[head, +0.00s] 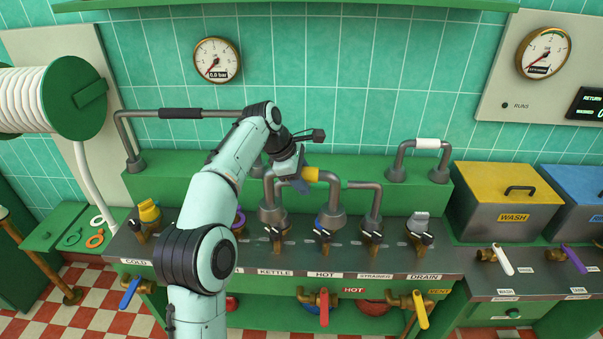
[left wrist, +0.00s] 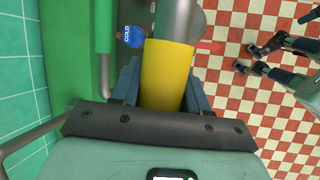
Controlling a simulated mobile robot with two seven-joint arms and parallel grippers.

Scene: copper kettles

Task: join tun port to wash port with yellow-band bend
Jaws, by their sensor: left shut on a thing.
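The yellow-band bend is a grey U-shaped pipe with a yellow band (head: 311,174) on its top bar. My left gripper (head: 297,180) is shut on that band from above. In the left wrist view the yellow band (left wrist: 166,75) sits between the two blue fingers. In the head view the bend's legs point down near the kettle and hot ports at the back of the counter; I cannot tell whether they touch anything. The wash and tun ports cannot be told apart from the others here.
A black-band bend (head: 180,113) and a white-band bend (head: 428,143) stand on the green ledge. Another grey pipe (head: 377,200) comes down near the strainer port. The yellow wash tank (head: 500,180) is at right. My left arm hides part of the counter.

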